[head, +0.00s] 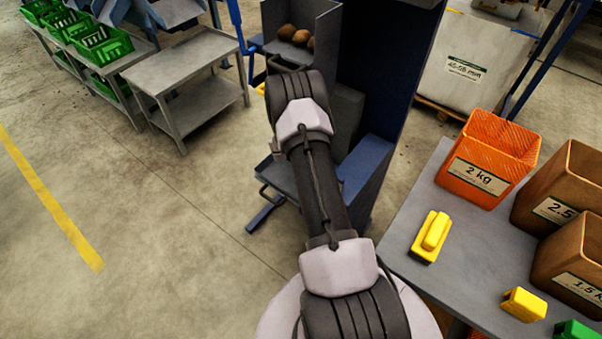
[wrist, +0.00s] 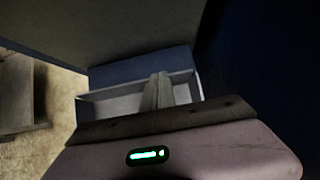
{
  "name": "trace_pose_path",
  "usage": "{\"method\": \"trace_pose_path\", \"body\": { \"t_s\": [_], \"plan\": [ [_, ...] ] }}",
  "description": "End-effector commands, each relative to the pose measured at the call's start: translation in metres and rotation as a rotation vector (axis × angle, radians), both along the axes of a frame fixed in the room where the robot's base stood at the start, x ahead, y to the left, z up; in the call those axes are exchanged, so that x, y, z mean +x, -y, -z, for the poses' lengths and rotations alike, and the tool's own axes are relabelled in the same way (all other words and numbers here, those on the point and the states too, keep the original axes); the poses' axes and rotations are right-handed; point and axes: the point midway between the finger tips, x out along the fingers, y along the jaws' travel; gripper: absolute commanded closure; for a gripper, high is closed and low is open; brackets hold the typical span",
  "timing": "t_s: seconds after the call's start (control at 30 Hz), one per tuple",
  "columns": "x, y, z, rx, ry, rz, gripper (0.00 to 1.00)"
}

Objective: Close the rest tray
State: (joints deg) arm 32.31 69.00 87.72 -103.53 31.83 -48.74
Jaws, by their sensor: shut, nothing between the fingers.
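In the wrist view a shallow, light-edged open tray (wrist: 110,106), which looks like the rest tray, sticks out below a dark blue-grey panel. My gripper (wrist: 158,78) is shut and empty, with its fingers together in front of the tray. I cannot tell whether they touch it. In the head view my arm covers the gripper and much of the blue machine (head: 372,165). A grey tray-like part (head: 278,176) shows low beside the arm, partly hidden.
Potatoes (head: 297,37) lie in a grey upper bin. A grey table (head: 405,240) at the right bears an orange crate (head: 487,165), brown boxes and a yellow device (head: 431,236). A grey cart (head: 195,62) stands at the upper left. The floor at the left is clear.

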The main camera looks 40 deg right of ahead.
Motion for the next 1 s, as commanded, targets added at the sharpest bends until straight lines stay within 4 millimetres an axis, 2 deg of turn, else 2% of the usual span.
{"method": "trace_pose_path", "body": {
  "t_s": [0.03,0.2,0.4,0.87,1.0],
  "plan": [
    [0.0,0.011,0.001,0.0,0.001,0.004,1.0],
    [0.004,0.039,0.001,0.002,-0.001,0.001,1.0],
    [0.007,0.056,0.001,0.002,-0.002,0.001,1.0],
    [0.008,0.06,0.0,0.001,-0.002,0.0,1.0],
    [0.007,0.047,-0.02,0.001,-0.001,-0.002,1.0]
  ]
}}
